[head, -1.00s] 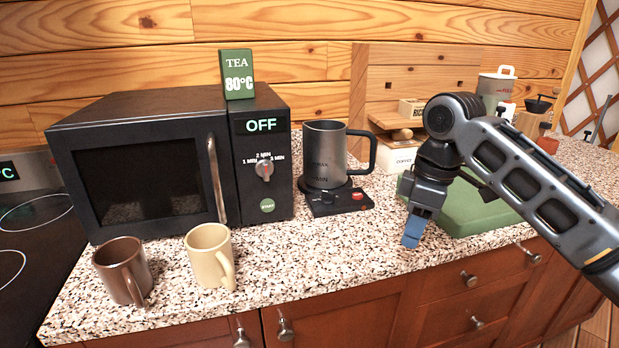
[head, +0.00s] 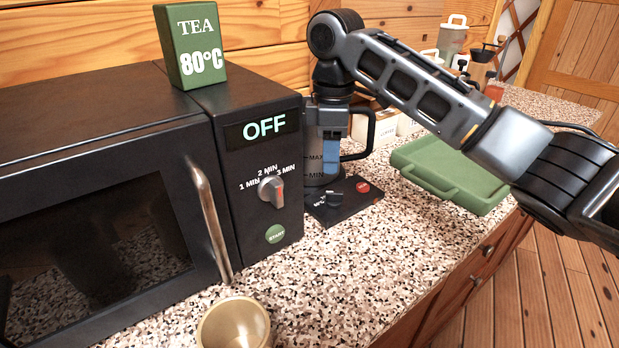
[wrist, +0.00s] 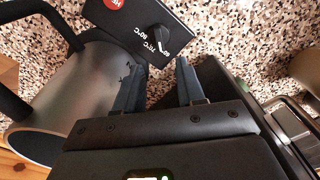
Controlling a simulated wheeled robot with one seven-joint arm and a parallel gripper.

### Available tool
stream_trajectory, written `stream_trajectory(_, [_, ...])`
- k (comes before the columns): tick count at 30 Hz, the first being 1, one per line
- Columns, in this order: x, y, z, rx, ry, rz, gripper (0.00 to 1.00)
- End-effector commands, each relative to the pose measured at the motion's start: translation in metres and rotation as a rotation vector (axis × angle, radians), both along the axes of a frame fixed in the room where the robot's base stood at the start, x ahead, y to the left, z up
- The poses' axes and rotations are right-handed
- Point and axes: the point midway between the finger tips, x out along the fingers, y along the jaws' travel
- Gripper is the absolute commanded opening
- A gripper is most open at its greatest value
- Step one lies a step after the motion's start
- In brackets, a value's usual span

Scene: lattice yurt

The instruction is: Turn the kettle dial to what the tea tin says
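The green tea tin (head: 191,45) stands on the microwave and reads "TEA 80°C". The dark grey kettle (head: 356,128) stands on its black base (head: 343,210), partly hidden by my arm. The base carries a black dial (head: 334,187) and a red button (head: 362,186). In the wrist view the dial (wrist: 158,38) has a white mark and small °C labels, and its exact setting is hard to read. My gripper (head: 330,170) points down just above the dial, beside the kettle. In the wrist view its blue fingers (wrist: 160,64) are apart and empty, with the dial beyond their tips.
The black microwave (head: 231,163) stands close left of the kettle, its display reading OFF. A green tray-like item (head: 447,175) lies to the right. The speckled counter (head: 330,270) before the kettle base is clear.

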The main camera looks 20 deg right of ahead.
Motion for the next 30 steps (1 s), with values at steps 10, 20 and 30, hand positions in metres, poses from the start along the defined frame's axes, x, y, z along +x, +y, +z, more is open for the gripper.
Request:
stream_trajectory(10, [-0.001,0.0,-0.047,0.0,0.003,-0.001,0.39])
stream_trajectory(20, [-0.001,0.0,-0.075,-0.001,0.001,0.0,0.39])
stream_trajectory(30, [0.0,0.0,-0.076,0.0,0.0,0.0,0.3])
